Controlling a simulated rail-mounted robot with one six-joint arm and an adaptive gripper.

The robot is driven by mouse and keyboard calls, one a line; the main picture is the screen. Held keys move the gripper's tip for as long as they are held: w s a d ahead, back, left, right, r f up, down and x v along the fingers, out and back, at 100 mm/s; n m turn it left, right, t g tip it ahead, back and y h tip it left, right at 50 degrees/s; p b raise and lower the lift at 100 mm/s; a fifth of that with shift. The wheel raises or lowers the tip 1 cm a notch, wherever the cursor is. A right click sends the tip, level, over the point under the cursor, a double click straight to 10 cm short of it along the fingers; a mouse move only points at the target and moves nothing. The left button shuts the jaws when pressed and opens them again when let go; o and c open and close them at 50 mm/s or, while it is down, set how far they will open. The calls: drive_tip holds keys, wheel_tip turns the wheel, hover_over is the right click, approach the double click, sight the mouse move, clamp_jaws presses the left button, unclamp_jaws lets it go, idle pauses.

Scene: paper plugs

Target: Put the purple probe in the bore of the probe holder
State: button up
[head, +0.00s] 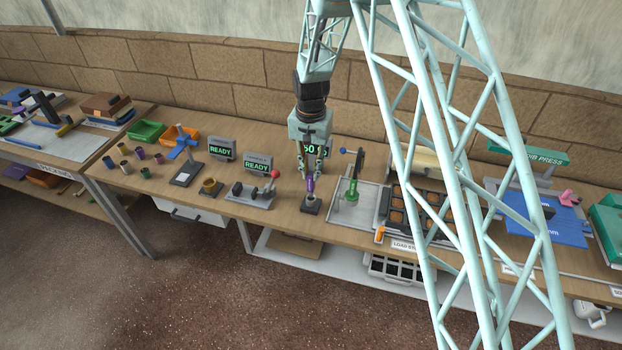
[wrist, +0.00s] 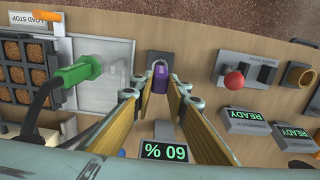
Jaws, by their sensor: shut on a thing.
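The purple probe (head: 310,185) stands upright between the fingers of my gripper (head: 312,175), which is shut on it. The probe's lower end meets the grey collar of the probe holder (head: 311,207), a small block with a dark base on the bench. In the wrist view the purple probe (wrist: 160,82) lines up with the holder (wrist: 159,57), between the fingertips of my gripper (wrist: 160,90). The bore is hidden by the probe, so I cannot tell how deep the probe sits.
A fixture with a red knob (head: 275,173) stands to the left. A display (wrist: 165,151) stands behind the holder. Bench in front of the holder is narrow.

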drive_tip(key=shift+f+p, duration=0.4)
drive_tip(key=shift+f, duration=1.5)
drive_tip(key=o, duration=0.9)
drive_tip(key=shift+o, duration=0.2)
drive_tip(key=shift+r, duration=0.2)
wheel_tip(320, 180, up, 12)
drive_tip(key=shift+f+b, duration=0.25)
drive_tip(key=shift+b, duration=0.35)
drive_tip(key=shift+r, duration=0.2)
drive_tip(key=shift+r, duration=0.1)
